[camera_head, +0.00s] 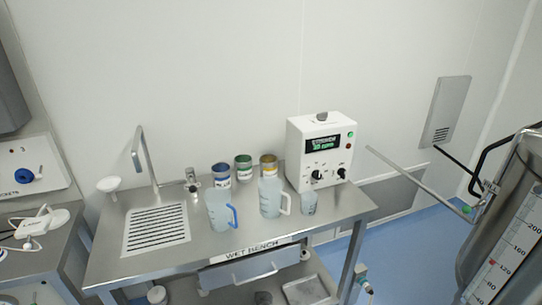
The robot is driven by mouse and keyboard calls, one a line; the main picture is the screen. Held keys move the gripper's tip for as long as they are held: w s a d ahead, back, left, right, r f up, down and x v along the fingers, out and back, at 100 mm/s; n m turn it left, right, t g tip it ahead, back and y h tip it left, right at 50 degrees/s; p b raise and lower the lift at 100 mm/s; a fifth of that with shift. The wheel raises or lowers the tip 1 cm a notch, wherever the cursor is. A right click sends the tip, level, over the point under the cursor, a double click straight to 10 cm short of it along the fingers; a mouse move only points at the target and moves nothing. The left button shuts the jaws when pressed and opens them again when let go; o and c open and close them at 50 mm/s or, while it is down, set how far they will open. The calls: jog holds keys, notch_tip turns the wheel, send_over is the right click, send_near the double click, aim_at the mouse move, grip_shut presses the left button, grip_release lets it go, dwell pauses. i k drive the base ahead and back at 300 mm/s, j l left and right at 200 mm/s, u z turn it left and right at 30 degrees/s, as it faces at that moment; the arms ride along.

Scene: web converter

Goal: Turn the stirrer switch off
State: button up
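The stirrer control box (298,158) is a white unit standing at the back right of the steel wet bench. Its lit display (323,143) shows green text, too small to read surely. Below the display are a dark round knob (317,176) and a smaller dark switch or knob (341,172); I cannot tell its setting. A green lamp or button (349,133) and a red one (348,146) sit at the right of the front panel. My gripper is not in view.
On the wet bench (245,228) stand a blue-handled jug (217,212), a white-handled jug (269,198), a small beaker (309,203) and three cans behind. A sink grid and tap are at left. A grey rod (415,179) and a steel tank (520,215) stand at right.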

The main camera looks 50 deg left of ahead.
aim_at(341, 172)
jog(key=u, duration=1.65)
